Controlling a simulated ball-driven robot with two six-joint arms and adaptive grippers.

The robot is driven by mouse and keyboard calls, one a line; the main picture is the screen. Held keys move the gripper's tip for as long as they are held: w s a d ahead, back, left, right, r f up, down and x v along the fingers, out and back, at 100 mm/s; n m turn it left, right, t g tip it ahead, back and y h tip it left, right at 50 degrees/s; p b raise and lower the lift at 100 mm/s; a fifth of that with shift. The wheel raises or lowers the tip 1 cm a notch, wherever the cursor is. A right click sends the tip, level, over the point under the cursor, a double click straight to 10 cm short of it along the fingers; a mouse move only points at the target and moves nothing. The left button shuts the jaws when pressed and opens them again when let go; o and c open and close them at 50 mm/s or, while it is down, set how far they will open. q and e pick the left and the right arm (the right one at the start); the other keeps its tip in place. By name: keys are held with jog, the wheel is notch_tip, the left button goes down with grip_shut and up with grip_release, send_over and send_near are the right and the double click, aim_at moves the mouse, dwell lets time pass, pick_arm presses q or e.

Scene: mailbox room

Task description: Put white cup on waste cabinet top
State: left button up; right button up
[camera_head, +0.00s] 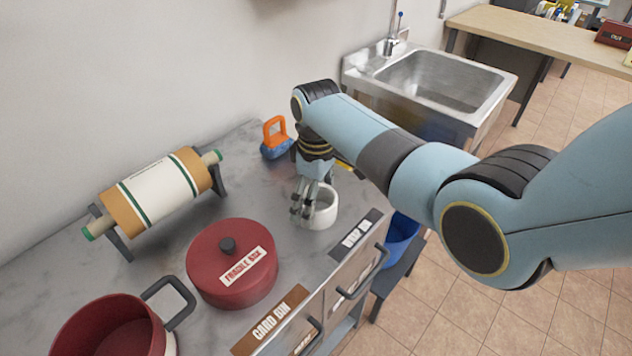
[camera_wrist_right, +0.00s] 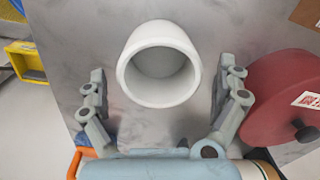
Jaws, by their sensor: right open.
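The white cup (camera_head: 322,214) stands on the grey marble counter top (camera_head: 290,207), near its right end. My right gripper (camera_head: 311,200) points down at the cup, its fingers partly in front of it. In the right wrist view the white cup (camera_wrist_right: 160,88) shows its open mouth between the spread fingers of my right gripper (camera_wrist_right: 161,72). There are gaps on both sides, so the gripper is open and not holding it. My left gripper is out of view. I cannot tell which surface is the waste cabinet top.
A red lidded pot (camera_head: 213,277), an open red pot (camera_head: 110,335) and a paper roll on a stand (camera_head: 155,190) stand left of the cup. An orange-handled blue item (camera_head: 275,138) is behind it. A metal sink (camera_head: 440,85) and a wooden table (camera_head: 540,32) lie beyond.

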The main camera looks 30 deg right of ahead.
notch_tip(320, 180, up, 12)
jog(key=shift+f, duration=0.15)
jog(key=shift+w+d, duration=0.1)
jog(key=shift+d, duration=0.05)
dwell(0.3)
jog(key=shift+m+t, duration=0.3)
jog(key=shift+m, duration=0.2)
jog(key=s, duration=0.1)
jog(key=s+f, duration=0.1)
jog(key=s+d+f, duration=0.1)
jog(key=s, duration=0.1)
jog(key=shift+f, duration=0.1)
jog(key=s+d+r+m+t+h, duration=0.1)
jog(key=s+r+m+t, duration=0.15)
jog(key=s, duration=0.95)
jog(key=s+d+r+m+t, duration=0.1)
jog(key=s+r+m, duration=0.15)
jog(key=s, duration=0.85)
notch_tip(320, 180, down, 39)
jog(key=s+d+g+b, duration=0.2)
jog(key=s+d+b, duration=0.1)
jog(key=b, duration=0.8)
jog(key=s+f+b, duration=0.7)
jog(key=s+f, duration=1)
jog(key=f, duration=0.4)
jog(key=shift+s+d+f+g, duration=0.2)
jog(key=shift+d+f+g, duration=0.1)
jog(key=shift+g, duration=0.15)
